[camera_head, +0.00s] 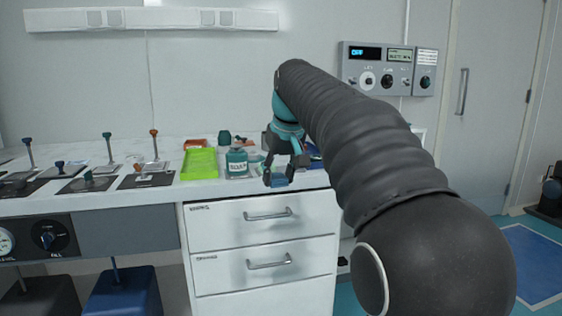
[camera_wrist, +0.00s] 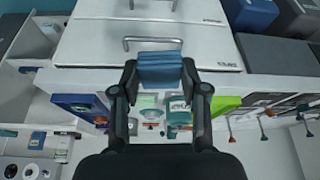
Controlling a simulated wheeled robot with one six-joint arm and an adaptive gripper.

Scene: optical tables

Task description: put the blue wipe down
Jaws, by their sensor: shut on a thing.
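The blue wipe (camera_wrist: 160,70) is a small folded blue block between my fingertips in the wrist view. In the head view the wipe (camera_head: 275,181) shows below the fingers, near the front edge of the white counter. My gripper (camera_head: 282,172) is shut on it; it also shows in the wrist view (camera_wrist: 160,75). The wipe appears in front of the counter edge, above the drawers. I cannot tell whether it touches anything but the fingers.
A labelled teal bottle (camera_head: 237,163) and a bright green tray (camera_head: 200,164) stand left of my gripper on the counter. An orange tray (camera_head: 194,144) lies behind. Optical posts on dark plates fill the left. White drawers (camera_head: 262,238) are below. A blue tray (camera_wrist: 78,104) shows in the wrist view.

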